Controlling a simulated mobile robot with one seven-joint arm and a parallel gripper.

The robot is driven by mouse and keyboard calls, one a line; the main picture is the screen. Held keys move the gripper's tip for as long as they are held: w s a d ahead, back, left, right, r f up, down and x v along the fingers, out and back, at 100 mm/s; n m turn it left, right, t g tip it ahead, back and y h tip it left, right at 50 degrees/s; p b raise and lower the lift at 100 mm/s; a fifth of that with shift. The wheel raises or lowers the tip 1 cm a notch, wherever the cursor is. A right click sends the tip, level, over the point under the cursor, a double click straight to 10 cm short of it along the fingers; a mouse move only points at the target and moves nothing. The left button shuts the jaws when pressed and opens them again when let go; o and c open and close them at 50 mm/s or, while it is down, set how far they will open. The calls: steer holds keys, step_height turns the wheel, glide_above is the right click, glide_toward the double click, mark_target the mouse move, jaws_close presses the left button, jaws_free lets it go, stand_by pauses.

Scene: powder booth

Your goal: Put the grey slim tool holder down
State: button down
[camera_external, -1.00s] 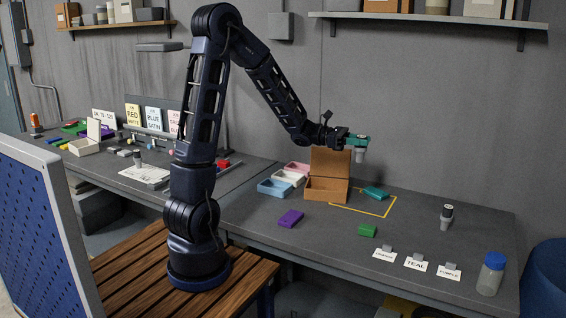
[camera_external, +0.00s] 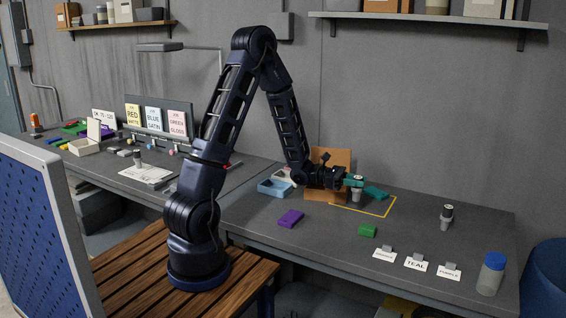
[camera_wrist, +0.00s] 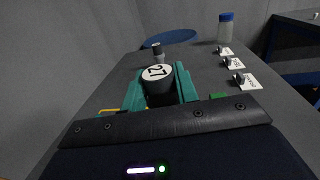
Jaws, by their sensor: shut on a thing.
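My gripper (camera_external: 355,181) has teal fingers and is shut on the grey slim tool holder (camera_external: 356,195). The holder hangs upright below the fingers, over or at the table beside the open cardboard box. I cannot tell whether its lower end touches the table. In the wrist view, its round top, marked 27 (camera_wrist: 157,72), sits between the two teal fingers; its lower part is hidden. A second grey holder with a dark top (camera_external: 446,215) stands upright on the right part of the table, apart from my gripper.
The cardboard box (camera_external: 340,160) stands just behind and left of my gripper. A teal block (camera_external: 376,192) lies to the right, within the yellow outline (camera_external: 388,211). Purple (camera_external: 290,218) and green (camera_external: 367,230) blocks, label cards (camera_external: 415,263) and a blue-capped jar (camera_external: 491,273) lie nearer.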

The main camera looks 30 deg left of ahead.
mark_target(356, 198)
steer(key=shift+f, duration=3.35)
steer(key=shift+f, duration=0.15)
steer(key=c, duration=1.1)
jaws_free()
